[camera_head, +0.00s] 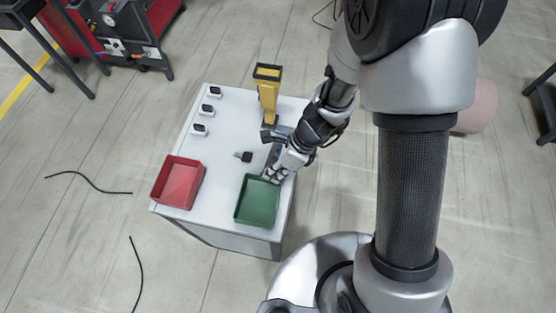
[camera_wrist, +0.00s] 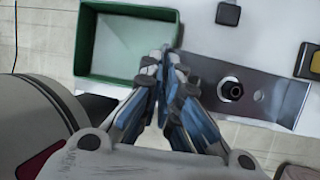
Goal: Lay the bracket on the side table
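The bracket is a flat grey metal plate (camera_wrist: 278,98), lying slantwise right of my fingers in the wrist view. A black round peg (camera_wrist: 231,90) shows at a pale ring in the plate; I cannot tell if it passes through. My gripper (camera_wrist: 164,62) has its fingers close together at the plate's left end and appears shut on it. In the head view my gripper (camera_head: 277,172) is over the right part of the white side table (camera_head: 222,146), beside the green tray (camera_head: 258,201). Contact between plate and table is not clear.
The red tray (camera_head: 178,183) stands at the table's front left. Several small white-and-black pieces (camera_head: 207,109) line the left edge. A small black part (camera_head: 245,156) lies mid-table. A yellow stand (camera_head: 268,97) rises at the back. Clear white surface lies left of centre.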

